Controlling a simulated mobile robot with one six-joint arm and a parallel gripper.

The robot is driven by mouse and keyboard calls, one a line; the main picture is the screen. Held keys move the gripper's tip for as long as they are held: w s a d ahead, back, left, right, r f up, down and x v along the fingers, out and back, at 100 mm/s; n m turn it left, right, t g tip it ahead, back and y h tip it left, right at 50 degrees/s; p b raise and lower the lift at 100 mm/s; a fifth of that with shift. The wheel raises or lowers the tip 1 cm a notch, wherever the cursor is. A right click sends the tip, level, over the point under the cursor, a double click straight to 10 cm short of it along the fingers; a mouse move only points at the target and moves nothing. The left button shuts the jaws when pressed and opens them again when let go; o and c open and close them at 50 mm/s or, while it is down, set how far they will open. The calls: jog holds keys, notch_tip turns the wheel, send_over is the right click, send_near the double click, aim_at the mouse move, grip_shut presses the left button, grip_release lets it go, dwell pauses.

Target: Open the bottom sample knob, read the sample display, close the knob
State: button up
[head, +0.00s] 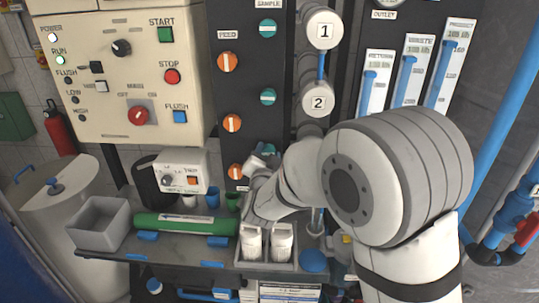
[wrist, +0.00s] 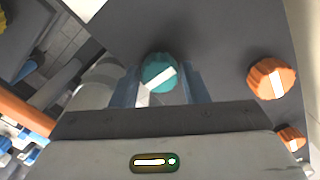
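The bottom sample knob is teal with a white bar. In the wrist view the knob (wrist: 158,73) sits between the two bluish fingers of my gripper (wrist: 163,88). The fingers stand apart, one on each side; I cannot tell whether they touch it. Its bar lies slanted, roughly across the direction of the bar on the orange knob beside it. In the head view this knob (head: 268,150) is mostly hidden behind my gripper. The upper teal knobs (head: 268,97) have horizontal bars. I cannot make out a sample display reading.
Orange feed knobs (head: 232,123) line the panel's left side. A white meter box (head: 180,172) stands left of my gripper, with blue and green cups (head: 212,197) nearby. A green cylinder (head: 185,224) and grey bin (head: 100,222) are on the bench. White bottles (head: 252,243) stand below my wrist.

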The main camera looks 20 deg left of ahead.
jog(key=c, duration=0.6)
jog(key=n+b, duration=0.1)
jog(key=n, duration=0.6)
jog(key=shift+n+b, duration=0.3)
jog(key=n+p, duration=0.1)
jog(key=n, duration=0.4)
jog(key=shift+a+r, duration=0.1)
jog(key=n+p, duration=0.1)
jog(key=n, duration=0.4)
jog(key=shift+n, duration=0.3)
